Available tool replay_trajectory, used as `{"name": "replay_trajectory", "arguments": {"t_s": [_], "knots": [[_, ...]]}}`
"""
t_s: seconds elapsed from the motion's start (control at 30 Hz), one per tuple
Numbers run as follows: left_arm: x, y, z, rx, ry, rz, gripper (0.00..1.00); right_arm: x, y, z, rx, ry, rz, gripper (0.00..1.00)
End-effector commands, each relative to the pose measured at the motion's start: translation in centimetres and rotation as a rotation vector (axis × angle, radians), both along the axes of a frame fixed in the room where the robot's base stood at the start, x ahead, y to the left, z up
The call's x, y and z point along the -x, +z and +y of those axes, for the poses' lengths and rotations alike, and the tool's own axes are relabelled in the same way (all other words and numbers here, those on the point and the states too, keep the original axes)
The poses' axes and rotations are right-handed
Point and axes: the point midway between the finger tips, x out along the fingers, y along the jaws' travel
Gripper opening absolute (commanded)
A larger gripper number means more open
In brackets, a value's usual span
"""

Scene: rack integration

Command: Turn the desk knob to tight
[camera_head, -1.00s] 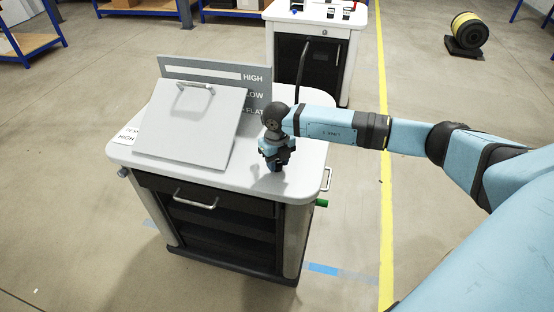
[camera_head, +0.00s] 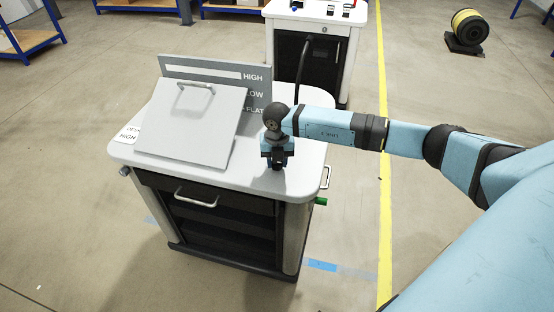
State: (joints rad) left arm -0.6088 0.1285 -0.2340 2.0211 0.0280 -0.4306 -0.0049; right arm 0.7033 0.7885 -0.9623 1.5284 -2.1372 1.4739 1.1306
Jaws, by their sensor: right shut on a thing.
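The desk is a white-topped cart (camera_head: 215,182) with a tilted grey lid panel (camera_head: 190,125) on it, which has a handle near its upper edge. My right gripper (camera_head: 277,166) points down over the right part of the cart top, to the right of the panel. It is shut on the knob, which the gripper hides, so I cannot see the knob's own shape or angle. My left gripper is not in view.
A grey board (camera_head: 258,92) marked HIGH, LOW and FLAT stands behind the panel. A small label (camera_head: 127,136) lies at the left edge. A second cart (camera_head: 318,60) stands behind.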

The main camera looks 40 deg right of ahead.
Motion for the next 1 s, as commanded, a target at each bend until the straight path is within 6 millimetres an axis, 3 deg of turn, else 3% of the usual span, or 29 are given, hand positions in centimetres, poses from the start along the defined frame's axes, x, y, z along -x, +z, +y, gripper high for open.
{"name": "replay_trajectory", "arguments": {"t_s": [0.3, 0.33, 0.4, 0.43, 0.77, 1.0], "knots": [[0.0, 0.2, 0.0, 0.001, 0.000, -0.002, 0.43, 0.0, 0.0, 0.0, 0.001, 0.000, -0.001, 0.11], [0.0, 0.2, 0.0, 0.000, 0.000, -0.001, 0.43, 0.0, 0.0, 0.0, 0.001, 0.000, -0.001, 0.42], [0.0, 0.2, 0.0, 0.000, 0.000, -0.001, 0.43, 0.0, 0.0, 0.0, 0.001, 0.000, -0.001, 0.58], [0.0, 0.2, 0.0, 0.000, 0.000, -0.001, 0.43, 0.0, 0.0, 0.0, 0.001, 0.000, -0.001, 0.60], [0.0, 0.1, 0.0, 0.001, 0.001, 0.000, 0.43, 0.0, 0.4, 0.0, 0.000, 0.000, -0.001, 0.60], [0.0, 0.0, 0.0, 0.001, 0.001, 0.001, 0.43, -0.1, 4.5, -0.1, 0.000, 0.001, -0.005, 0.60]]}}
